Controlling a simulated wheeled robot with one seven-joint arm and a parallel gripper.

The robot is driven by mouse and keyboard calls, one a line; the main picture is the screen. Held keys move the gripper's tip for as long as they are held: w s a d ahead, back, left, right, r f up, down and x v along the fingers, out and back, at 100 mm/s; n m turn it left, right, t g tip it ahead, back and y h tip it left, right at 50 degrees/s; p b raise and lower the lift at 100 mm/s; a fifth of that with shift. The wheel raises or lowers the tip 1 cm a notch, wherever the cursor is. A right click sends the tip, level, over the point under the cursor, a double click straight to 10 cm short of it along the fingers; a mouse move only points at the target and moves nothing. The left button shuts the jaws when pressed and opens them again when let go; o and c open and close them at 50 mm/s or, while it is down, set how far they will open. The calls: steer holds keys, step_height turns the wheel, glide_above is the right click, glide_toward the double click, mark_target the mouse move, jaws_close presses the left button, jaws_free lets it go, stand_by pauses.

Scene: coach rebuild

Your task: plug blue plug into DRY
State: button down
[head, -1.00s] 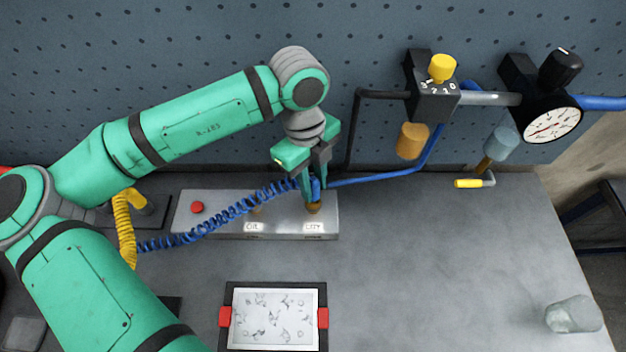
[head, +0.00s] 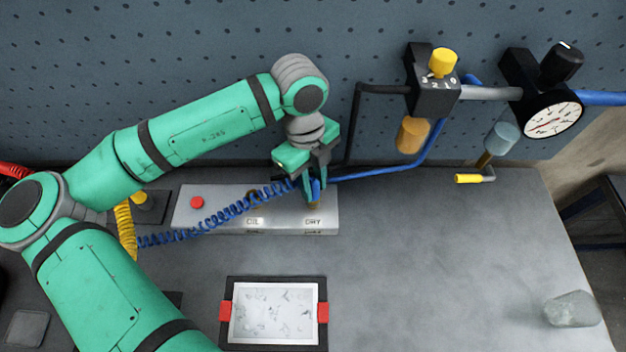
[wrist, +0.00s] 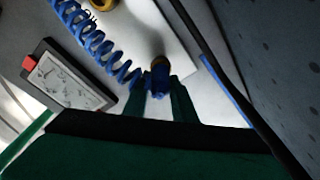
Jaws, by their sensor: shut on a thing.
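The blue plug (head: 316,187) is between the fingers of my gripper (head: 314,186), which is shut on it. In the wrist view the blue plug (wrist: 160,80) shows between the fingertips, with a brass piece at its far end. A coiled blue hose (head: 215,218) runs from it to the left. The metal block (head: 290,225) carries the labels OIL and DRY (head: 313,222). The plug is at the brass DRY socket (head: 314,203), just behind that label. The fingers partly hide the contact, so I cannot tell whether the plug is seated. The brass OIL socket also shows in the wrist view (wrist: 104,4).
A red button (head: 197,202) is on the block's left end. A framed tablet (head: 272,312) lies in front. A regulator (head: 433,85) and gauge (head: 550,122) hang at the wall. The bench's middle right is clear.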

steer(key=c, duration=1.4)
jaws_free()
steer(key=r, duration=0.7)
steer(key=w+a+r, duration=0.1)
steer(key=r, duration=0.2)
steer(key=shift+r, duration=0.3)
